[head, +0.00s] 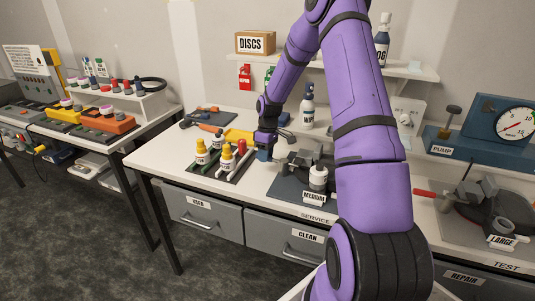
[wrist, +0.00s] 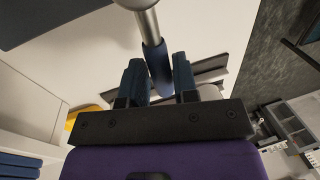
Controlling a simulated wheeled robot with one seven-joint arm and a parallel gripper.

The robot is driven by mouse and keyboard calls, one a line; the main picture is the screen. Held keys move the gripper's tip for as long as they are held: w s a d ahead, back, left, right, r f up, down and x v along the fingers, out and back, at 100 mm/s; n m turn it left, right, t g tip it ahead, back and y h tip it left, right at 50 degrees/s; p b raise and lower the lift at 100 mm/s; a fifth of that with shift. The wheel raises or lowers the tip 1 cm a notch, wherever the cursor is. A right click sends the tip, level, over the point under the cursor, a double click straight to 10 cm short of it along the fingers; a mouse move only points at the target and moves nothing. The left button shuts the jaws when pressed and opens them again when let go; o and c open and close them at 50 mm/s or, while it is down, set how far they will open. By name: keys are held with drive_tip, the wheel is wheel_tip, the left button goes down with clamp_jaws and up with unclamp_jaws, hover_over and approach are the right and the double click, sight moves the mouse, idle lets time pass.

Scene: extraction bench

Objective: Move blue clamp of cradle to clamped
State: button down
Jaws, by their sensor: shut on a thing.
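The blue clamp handle (wrist: 158,68), a blue grip on a silver rod, shows in the wrist view between the two dark blue fingers of my gripper (wrist: 158,82). My gripper is shut on this handle. In the head view my gripper (head: 264,153) is low over the bench at the left edge of the cradle (head: 285,188) labelled MEDIUM. A white bottle-like part (head: 318,177) stands on the cradle. The clamp handle is mostly hidden there by my gripper, and its angle is hard to judge.
A dark tray (head: 210,172) with several yellow- and red-topped bottles stands close left of my gripper. A spray bottle (head: 308,108) stands behind. To the right are a larger cradle (head: 490,210) with a red handle (head: 432,193) and a pump gauge (head: 514,124).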

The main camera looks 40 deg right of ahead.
drive_tip(key=shift+s+a+n, duration=0.1)
drive_tip(key=shift+a+n, duration=0.15)
drive_tip(key=shift+n, duration=0.15)
drive_tip(key=c, duration=0.9)
unclamp_jaws()
drive_tip(key=shift+r, duration=0.1)
wheel_tip(320, 180, up, 10)
drive_tip(key=w+d, duration=0.1)
drive_tip(key=shift+d+r, duration=0.2)
drive_tip(key=shift+d, duration=0.15)
